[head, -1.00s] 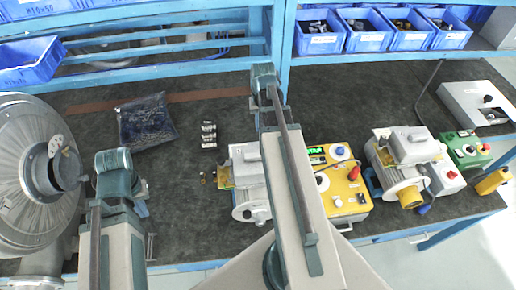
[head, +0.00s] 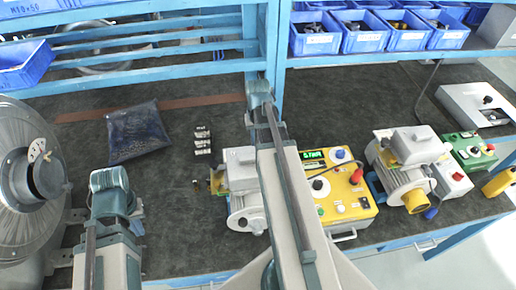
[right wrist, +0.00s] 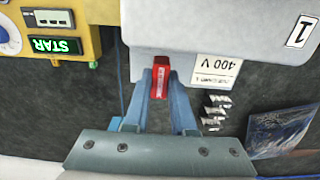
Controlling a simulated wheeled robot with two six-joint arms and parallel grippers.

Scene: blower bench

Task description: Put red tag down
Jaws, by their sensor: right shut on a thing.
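The red tag (right wrist: 159,79) is between the fingertips of my right gripper (right wrist: 160,84) in the right wrist view. That gripper is shut on it. The tag is at the edge of a grey motor box marked 1 (right wrist: 215,35), with a 400 V label beside it; I cannot tell whether they touch. In the head view my right arm hides the tag and most of the right gripper. My left gripper (head: 136,214) is partly hidden by its own arm above the bench, at the left; its opening is unclear.
A yellow control box (head: 352,205) with a lit green display stands beside the motor (head: 240,172). A second motor (head: 410,155) and a green box (head: 466,150) stand further right. A dark bag (head: 138,133) and black blocks (head: 203,142) lie left. A large blower (head: 25,200) stands far left.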

